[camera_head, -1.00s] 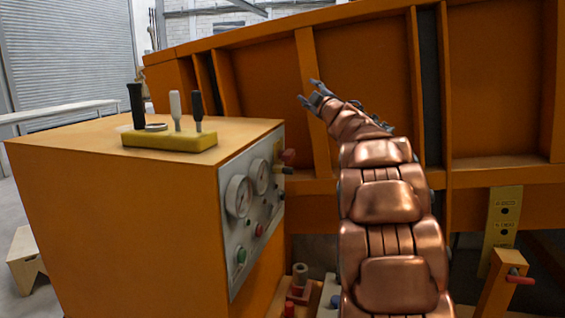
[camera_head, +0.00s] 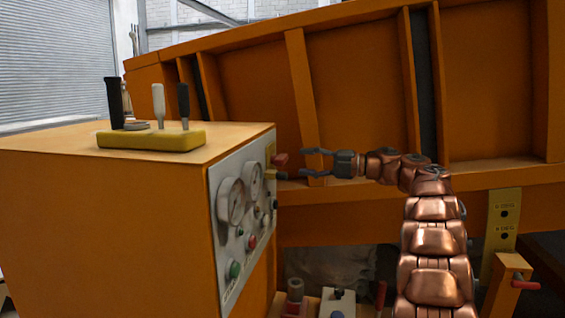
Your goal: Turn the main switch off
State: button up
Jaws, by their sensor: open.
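An orange control cabinet (camera_head: 110,220) stands at the left with a grey panel (camera_head: 222,290) on its right-hand face. A red handle (camera_head: 280,160) with a yellowish part by it sticks out at the panel's far upper edge. It looks like the main switch, but no label is readable. My gripper (camera_head: 304,163) is open and empty, its two fingers pointing left toward the red handle. In the picture a small gap separates fingertips and handle; the distance in depth is unclear.
The panel also carries two gauges (camera_head: 236,203), a green button (camera_head: 235,270) and a red button (camera_head: 252,241). Levers on a yellow block (camera_head: 150,139) stand on top of the cabinet. The orange sandbed wall (camera_head: 355,85) rises behind my gripper.

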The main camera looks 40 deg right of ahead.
aim_at(286, 160)
jog(key=x, duration=0.7)
jog(key=shift+w+a, duration=0.1)
grip_shut()
dwell(0.3)
